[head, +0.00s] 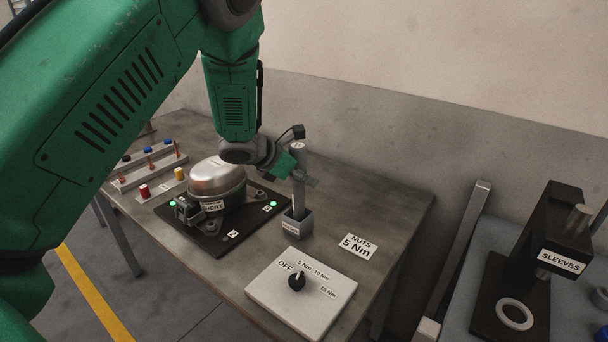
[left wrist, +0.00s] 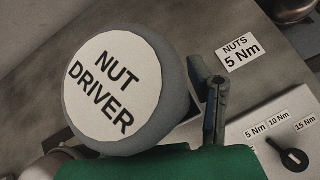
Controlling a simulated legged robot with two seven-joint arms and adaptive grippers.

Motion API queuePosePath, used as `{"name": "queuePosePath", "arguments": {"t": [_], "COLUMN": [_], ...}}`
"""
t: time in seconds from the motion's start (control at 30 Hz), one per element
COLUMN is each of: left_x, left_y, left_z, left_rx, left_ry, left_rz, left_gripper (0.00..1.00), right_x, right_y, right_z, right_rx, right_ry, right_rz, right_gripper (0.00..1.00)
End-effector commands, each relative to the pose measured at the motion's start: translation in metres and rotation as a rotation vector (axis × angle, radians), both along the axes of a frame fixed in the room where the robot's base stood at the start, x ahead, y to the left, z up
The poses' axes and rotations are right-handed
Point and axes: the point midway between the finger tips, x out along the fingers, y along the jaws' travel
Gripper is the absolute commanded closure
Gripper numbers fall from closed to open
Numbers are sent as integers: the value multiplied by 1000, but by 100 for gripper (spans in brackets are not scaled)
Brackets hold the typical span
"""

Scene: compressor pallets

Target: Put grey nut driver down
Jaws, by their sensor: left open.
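The grey nut driver (head: 298,190) stands upright with its lower end in a small grey holder (head: 297,224) on the table. In the left wrist view its round top, labelled NUT DRIVER (left wrist: 112,85), fills much of the left side. My left gripper (head: 302,172) is at the upper part of the nut driver, with its fingers open around or beside it. One finger (left wrist: 214,105) shows just right of the driver in the left wrist view; the other is hidden there. My right gripper is not in view.
A silver compressor (head: 216,178) sits on a black plate (head: 215,240) left of the holder. A dial box (head: 303,293) and a NUTS 5 Nm label (head: 357,246) are near the front. A SLEEVES press (head: 545,250) stands at right. Bare table surrounds the label.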

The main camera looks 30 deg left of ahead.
Motion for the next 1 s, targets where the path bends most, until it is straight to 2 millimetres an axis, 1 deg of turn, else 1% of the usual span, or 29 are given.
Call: {"name": "queuePosePath", "arguments": {"t": [0.03,0.13,0.4,0.6,0.8,1.0], "left_x": [0,-11,-53,-75,-84,-85], "left_y": [0,4,19,27,30,30], "left_z": [4,13,52,73,81,81], "left_rx": [-1,1,0,0,0,0], "left_ry": [-1,-2,-2,-1,0,0], "left_rz": [1,1,1,1,0,0], "left_gripper": [53,53,53,53,53,53], "right_x": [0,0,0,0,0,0], "right_y": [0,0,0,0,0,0], "right_z": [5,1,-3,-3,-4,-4], "right_rx": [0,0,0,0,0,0], "right_ry": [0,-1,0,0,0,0], "right_rz": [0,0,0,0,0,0], "right_gripper": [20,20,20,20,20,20]}}
